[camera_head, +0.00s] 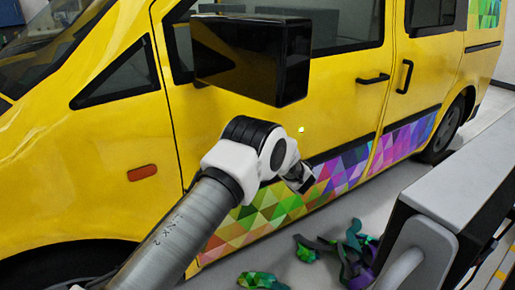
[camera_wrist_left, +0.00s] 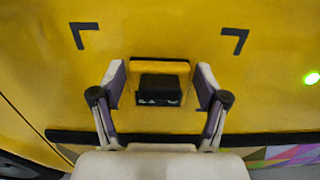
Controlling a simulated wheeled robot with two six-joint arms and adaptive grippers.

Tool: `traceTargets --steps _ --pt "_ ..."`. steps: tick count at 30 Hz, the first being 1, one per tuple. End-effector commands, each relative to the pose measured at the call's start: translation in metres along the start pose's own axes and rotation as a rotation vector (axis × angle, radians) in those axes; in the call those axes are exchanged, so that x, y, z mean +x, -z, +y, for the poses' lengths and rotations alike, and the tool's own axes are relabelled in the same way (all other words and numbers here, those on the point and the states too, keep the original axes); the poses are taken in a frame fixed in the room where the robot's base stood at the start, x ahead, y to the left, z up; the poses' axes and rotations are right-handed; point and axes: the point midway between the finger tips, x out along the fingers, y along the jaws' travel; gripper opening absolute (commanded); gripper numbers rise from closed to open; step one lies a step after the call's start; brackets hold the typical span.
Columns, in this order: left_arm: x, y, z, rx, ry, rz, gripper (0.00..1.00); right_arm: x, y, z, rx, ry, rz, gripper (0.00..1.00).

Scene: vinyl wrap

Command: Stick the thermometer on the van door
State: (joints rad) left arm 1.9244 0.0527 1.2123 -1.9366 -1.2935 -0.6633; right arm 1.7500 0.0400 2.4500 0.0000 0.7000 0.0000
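The yellow van door (camera_head: 345,100) fills much of the head view. My left gripper (camera_head: 300,180) is close to its lower part, small and partly hidden by my wrist. In the left wrist view the gripper (camera_wrist_left: 160,80) faces the yellow panel (camera_wrist_left: 160,30), with its two fingers spread. A small dark box (camera_wrist_left: 160,88), seemingly the thermometer, is between the fingers, with a visible gap on each side. I cannot tell whether it touches the door. Two black corner marks (camera_wrist_left: 84,33) (camera_wrist_left: 235,40) are on the panel above it. My right gripper is not in view.
The black side mirror (camera_head: 252,60) juts out above my left arm. Coloured triangle wrap (camera_head: 270,210) covers the lower door, below a dark trim strip. Crumpled wrap scraps (camera_head: 345,255) lie on the floor. A green light (camera_wrist_left: 312,78) shows at the right in the wrist view.

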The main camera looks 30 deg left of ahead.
Motion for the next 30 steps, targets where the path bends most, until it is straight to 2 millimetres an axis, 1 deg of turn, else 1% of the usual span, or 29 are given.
traceTargets --steps 11,14,17,25,27,30 --pt "-0.001 0.001 0.0 0.001 0.0 0.001 1.0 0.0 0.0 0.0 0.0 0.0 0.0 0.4" --pt "-0.006 0.001 -0.001 0.001 0.001 0.002 1.0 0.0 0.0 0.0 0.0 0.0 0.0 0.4" --pt "-0.022 0.001 -0.001 0.003 0.004 0.002 1.0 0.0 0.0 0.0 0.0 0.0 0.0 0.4" --pt "-0.09 0.0 -0.001 0.003 0.004 0.0 1.0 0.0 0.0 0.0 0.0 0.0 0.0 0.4" --pt "-0.104 0.0 -0.001 0.002 0.003 0.0 1.0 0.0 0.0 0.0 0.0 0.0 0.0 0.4" --pt "-0.116 0.0 0.0 0.001 0.001 0.0 1.0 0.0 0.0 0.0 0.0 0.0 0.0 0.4"
